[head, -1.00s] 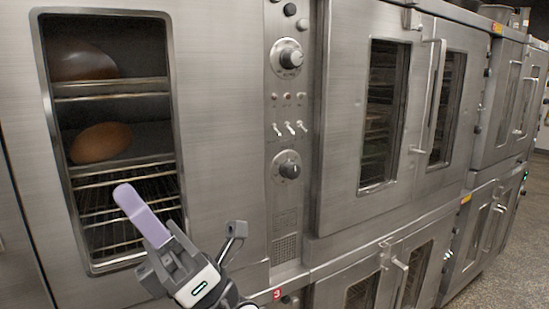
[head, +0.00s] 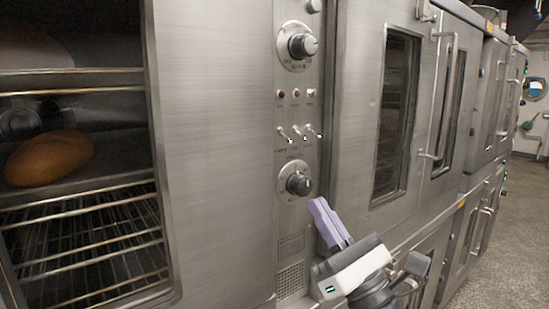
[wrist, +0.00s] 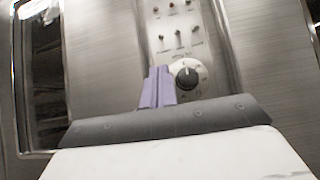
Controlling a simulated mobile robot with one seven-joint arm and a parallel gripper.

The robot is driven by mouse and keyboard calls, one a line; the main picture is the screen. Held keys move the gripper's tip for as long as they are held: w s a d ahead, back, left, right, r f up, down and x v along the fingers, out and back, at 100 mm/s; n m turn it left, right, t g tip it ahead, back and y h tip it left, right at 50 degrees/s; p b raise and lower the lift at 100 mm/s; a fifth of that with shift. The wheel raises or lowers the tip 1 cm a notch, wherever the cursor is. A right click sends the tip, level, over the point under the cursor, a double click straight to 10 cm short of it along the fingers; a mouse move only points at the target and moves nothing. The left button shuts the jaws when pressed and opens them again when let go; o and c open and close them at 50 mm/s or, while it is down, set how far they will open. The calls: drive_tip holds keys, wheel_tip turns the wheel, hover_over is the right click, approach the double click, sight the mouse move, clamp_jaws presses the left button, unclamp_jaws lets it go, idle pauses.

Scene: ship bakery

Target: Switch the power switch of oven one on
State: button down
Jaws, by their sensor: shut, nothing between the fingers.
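A steel control panel (head: 296,220) between the oven doors carries a row of three small toggle switches (head: 299,133), with labels too small to read surely. The switches also show in the wrist view (wrist: 179,37). I cannot tell which one is the power switch or whether it is on. My gripper (head: 319,204) is shut and empty, its lilac fingers pressed together and pointing up. In the head view it is below and to the right of the switches. In the wrist view the fingertips (wrist: 158,72) are below the switches and left of the lower dial (wrist: 187,75), apart from the switches.
The lower dial (head: 298,183) and an upper dial (head: 301,46) stick out from the panel, with small indicator lights between. At left a windowed oven holds a loaf (head: 49,158) and racks. A door handle (head: 446,95) juts out at right. Open floor lies far right.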

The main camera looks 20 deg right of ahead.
sight(286, 138)
drive_tip(key=shift+w+d, duration=0.15)
drive_tip(key=shift+w, duration=0.1)
drive_tip(key=shift+p+x, duration=2.05)
drive_tip(key=shift+x, duration=2.95)
drive_tip(key=shift+s+d+r+h, duration=0.1)
drive_tip(key=shift+d+r+h, duration=0.1)
drive_tip(key=shift+h, duration=0.1)
